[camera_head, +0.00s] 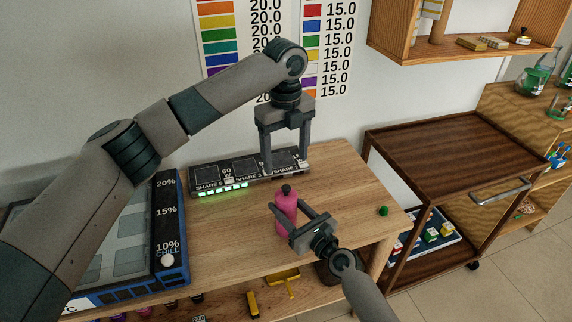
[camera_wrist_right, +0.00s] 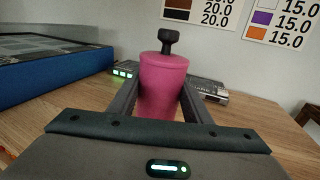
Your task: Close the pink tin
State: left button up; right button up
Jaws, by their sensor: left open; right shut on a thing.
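The pink tin (camera_head: 286,212) stands upright on the wooden table, and it also shows in the right wrist view (camera_wrist_right: 163,88). A black knob-shaped piece (camera_head: 286,188) rises from the middle of its top, clearer in the right wrist view (camera_wrist_right: 168,40). I cannot tell how firmly it is seated. My right gripper (camera_head: 293,200) is shut on the tin, with one finger on each side, as the right wrist view (camera_wrist_right: 161,98) shows. My left gripper (camera_head: 286,162) is open and empty, pointing down above and behind the tin.
A dark power-strip-like unit (camera_head: 208,178) with green lights lies along the table's back. A blue-edged chill tray (camera_head: 172,235) stands at the left. A small green object (camera_head: 383,210) lies near the table's right edge. A brown cart (camera_head: 450,155) stands to the right.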

pick_arm(q)
jog(key=shift+r, duration=0.1)
pick_arm(e)
jog(key=o, duration=1.6)
jog(key=shift+s+d, duration=0.1)
pick_arm(q)
jog(key=shift+f+b, duration=0.65)
jog(key=shift+f, duration=0.1)
pick_arm(e)
jog(key=shift+v, duration=8.55)
jog(key=shift+d, duration=0.15)
